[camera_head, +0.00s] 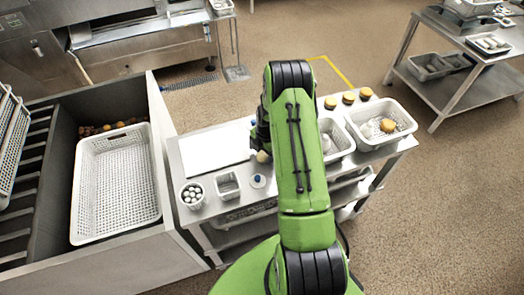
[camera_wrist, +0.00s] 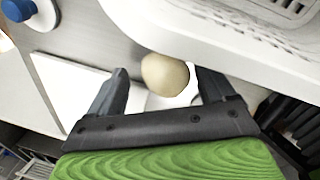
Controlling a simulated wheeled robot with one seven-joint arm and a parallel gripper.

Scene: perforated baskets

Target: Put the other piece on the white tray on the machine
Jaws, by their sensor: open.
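A pale beige rounded piece (camera_wrist: 165,75) lies between the spread fingers of my gripper (camera_wrist: 160,88) in the wrist view. The fingers are open, with a gap visible beside the piece. A white surface shows just behind it, partly hidden. In the head view the pale piece (camera_head: 262,156) shows beside my arm, low over the table. A large white perforated tray (camera_head: 115,185) lies in the grey machine bin at left, and looks empty. A flat white board (camera_head: 215,150) lies on the table and also shows in the wrist view (camera_wrist: 62,85).
The metal table also holds a small white basket (camera_head: 228,186), a round container of white items (camera_head: 192,196) and a blue-topped white object (camera_head: 258,180). A white basket (camera_head: 362,136) with a brown-topped item stands at right.

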